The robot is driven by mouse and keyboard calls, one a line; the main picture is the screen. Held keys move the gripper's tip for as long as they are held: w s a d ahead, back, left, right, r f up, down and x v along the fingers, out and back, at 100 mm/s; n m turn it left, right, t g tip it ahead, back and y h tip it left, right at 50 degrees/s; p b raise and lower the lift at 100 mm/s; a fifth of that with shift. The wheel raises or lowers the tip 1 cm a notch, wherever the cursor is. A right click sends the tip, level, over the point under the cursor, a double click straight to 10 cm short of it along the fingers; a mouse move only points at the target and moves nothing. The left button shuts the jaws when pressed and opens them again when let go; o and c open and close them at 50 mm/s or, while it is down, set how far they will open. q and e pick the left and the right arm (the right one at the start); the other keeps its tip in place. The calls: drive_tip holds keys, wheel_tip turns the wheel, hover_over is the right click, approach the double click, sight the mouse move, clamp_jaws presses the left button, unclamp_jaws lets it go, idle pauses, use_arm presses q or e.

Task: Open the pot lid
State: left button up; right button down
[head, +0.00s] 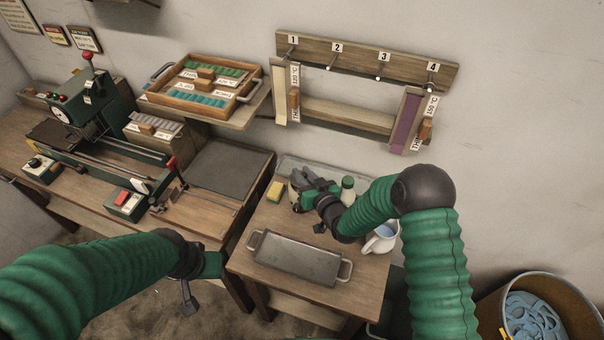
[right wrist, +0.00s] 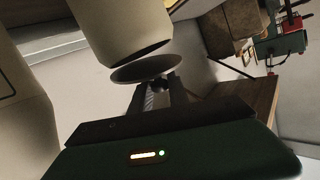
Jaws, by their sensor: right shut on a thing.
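The pot is a pale cylinder (right wrist: 122,28) in the right wrist view. Its lid, a dark round disc (right wrist: 145,69), shows right by the pot's rim, with a thin gap between them. My right gripper (right wrist: 157,90) is shut at the lid, seemingly on its knob; the grip itself is dark. In the head view my right gripper (head: 306,180) is at the back of the small table and hides most of the pot. My left gripper (head: 188,298) hangs low, left of the small table, away from the pot; its jaw opening is unclear.
A grey tray with handles (head: 297,260) lies at the small table's front. A yellow sponge (head: 274,191), a green-capped bottle (head: 347,190) and a white jug (head: 382,239) stand near my right gripper. A wall rack (head: 350,112) is behind, a bin (head: 565,300) lower right.

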drive_tip(key=shift+w+d+r+m+g+p, duration=0.2)
drive_tip(key=shift+w+r+m+g+p, duration=0.25)
drive_tip(key=shift+g+p, duration=0.15)
drive_tip(key=shift+w+d+r+m+g+p, duration=0.2)
drive_tip(key=shift+w+r+m+g+p, duration=0.25)
drive_tip(key=shift+g, duration=0.25)
drive_tip(key=c, duration=1.3)
unclamp_jaws()
drive_tip(key=shift+f, duration=0.1)
drive_tip(key=shift+s, duration=0.1)
drive_tip(key=v, duration=1.6)
drive_tip(key=shift+s+d+b, duration=0.15)
drive_tip(key=shift+s+b, duration=0.15)
drive_tip(key=shift+b, duration=0.15)
